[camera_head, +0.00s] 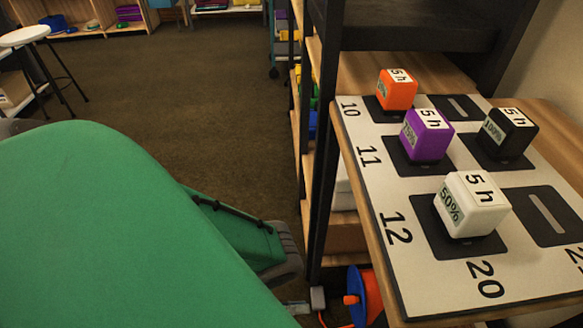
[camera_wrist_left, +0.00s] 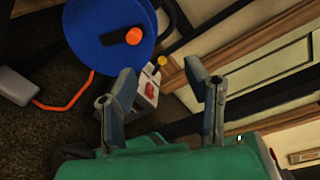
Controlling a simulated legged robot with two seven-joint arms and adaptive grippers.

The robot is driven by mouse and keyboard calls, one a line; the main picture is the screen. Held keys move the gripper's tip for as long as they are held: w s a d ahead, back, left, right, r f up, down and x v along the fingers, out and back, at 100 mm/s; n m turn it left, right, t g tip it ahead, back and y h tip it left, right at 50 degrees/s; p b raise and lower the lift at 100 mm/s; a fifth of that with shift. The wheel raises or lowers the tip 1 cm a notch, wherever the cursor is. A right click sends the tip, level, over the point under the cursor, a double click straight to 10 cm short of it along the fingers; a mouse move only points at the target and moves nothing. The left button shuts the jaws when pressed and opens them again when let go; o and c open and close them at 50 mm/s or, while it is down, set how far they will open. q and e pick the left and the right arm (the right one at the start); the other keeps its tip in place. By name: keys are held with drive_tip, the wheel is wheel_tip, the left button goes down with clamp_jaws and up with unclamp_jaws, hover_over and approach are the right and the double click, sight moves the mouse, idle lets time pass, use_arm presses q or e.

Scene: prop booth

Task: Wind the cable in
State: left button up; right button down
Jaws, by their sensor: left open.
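A cable reel (camera_head: 372,290) with a blue disc and an orange crank knob stands low by the shelf's foot in the head view, partly cut off. In the left wrist view the blue reel (camera_wrist_left: 88,40) fills the upper left, with its orange knob (camera_wrist_left: 133,36) facing me. An orange cable (camera_wrist_left: 62,105) runs from it to a pale block (camera_wrist_left: 15,86); the head view also shows a pale block (camera_head: 317,296). My left gripper (camera_head: 286,252) is left of the reel in the head view. In the wrist view its fingers (camera_wrist_left: 160,68) are apart and empty, below the knob. My right gripper is out of view.
A grey box with a red switch (camera_wrist_left: 149,88) sits beside the reel. A dark shelf post (camera_head: 328,150) stands close right of my left gripper. A board with several labelled cubes (camera_head: 410,290) lies on the wooden shelf. The carpet (camera_head: 215,110) is open beyond.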

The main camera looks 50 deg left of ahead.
use_arm(q)
drive_tip(key=shift+p+v, duration=0.5)
drive_tip(key=shift+v, duration=0.7)
drive_tip(key=shift+f, duration=0.1)
